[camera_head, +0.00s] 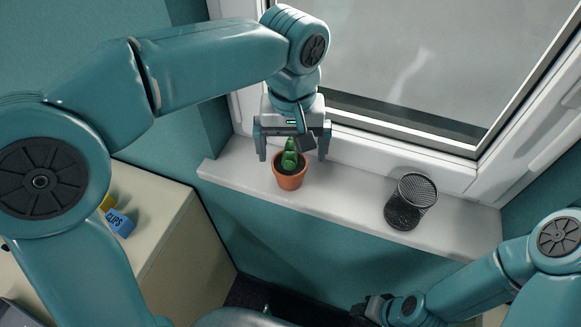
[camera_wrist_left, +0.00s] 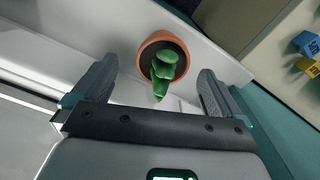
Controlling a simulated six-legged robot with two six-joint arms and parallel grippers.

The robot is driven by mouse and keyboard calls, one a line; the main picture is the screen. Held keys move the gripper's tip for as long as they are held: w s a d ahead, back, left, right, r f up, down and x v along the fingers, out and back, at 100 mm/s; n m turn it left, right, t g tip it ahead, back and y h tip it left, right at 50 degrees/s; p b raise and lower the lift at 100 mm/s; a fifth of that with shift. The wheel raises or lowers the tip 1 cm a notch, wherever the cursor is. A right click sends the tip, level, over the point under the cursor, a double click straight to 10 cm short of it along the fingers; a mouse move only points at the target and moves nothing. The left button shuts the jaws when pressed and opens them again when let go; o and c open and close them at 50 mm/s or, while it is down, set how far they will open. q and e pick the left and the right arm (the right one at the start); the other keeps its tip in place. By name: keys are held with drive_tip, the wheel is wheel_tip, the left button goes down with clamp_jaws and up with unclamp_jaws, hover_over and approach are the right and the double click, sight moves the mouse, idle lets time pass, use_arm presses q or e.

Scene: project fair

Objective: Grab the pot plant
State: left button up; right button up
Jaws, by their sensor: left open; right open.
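The pot plant is a small green cactus in a terracotta pot (camera_head: 290,180), standing upright on the white window sill. My left gripper (camera_head: 292,158) is open and empty, above and just behind the pot, with its fingers spread to either side of the plant. In the left wrist view the pot (camera_wrist_left: 155,43) lies between and beyond the tips of the two open fingers (camera_wrist_left: 157,82), and the cactus points toward the gripper's palm. The fingers appear apart from the pot. My right gripper (camera_head: 371,308) is low at the bottom right, away from the plant; its fingers are small and dark there.
A black mesh cup (camera_head: 411,201) stands on the sill (camera_head: 345,196) to the right of the plant. The window (camera_head: 420,60) rises close behind. A beige cabinet (camera_head: 165,215) at the left carries a blue box (camera_head: 120,223) marked CLIPS and a yellow item (camera_head: 107,202).

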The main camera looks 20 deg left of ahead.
sight(290, 164)
use_arm(q)
drive_tip(key=f, duration=0.5)
drive_tip(key=shift+w+a, duration=0.15)
drive_tip(key=shift+a, duration=0.2)
drive_tip(key=shift+d+f, duration=0.1)
drive_tip(key=shift+s, duration=0.3)
drive_tip(key=shift+w, duration=0.2)
drive_tip(key=c, duration=1.2)
drive_tip(key=shift+s, duration=0.1)
